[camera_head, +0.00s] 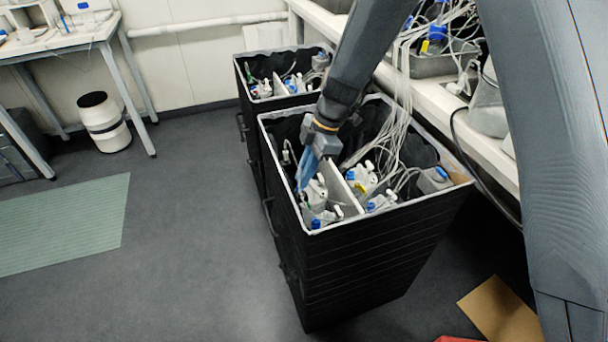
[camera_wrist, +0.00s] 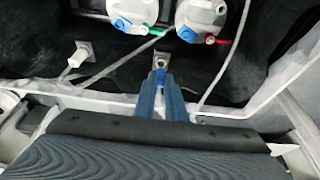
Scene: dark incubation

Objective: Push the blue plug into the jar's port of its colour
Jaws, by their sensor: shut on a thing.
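My gripper (camera_head: 304,180) reaches down into the near black bin, at its left side. In the wrist view, my gripper's blue fingers (camera_wrist: 160,88) are closed together on a small blue plug (camera_wrist: 160,74). A small pale fitting shows just past the fingertips. Two jars stand beyond the fingers: a left jar (camera_wrist: 138,10) and a right jar (camera_wrist: 204,10). The left jar has a blue part in front and a green port (camera_wrist: 151,28). The right jar has a blue part and a red port (camera_wrist: 210,39). The plug is apart from both jars. Its tip is too small to read clearly.
The near bin (camera_head: 345,225) has a pale divider (camera_head: 345,192), several jars and hanging clear tubes. A second black bin (camera_head: 240,95) stands behind it. A bench (camera_head: 440,95) runs along the right. A tube with a pale connector (camera_wrist: 75,60) lies left of my fingers.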

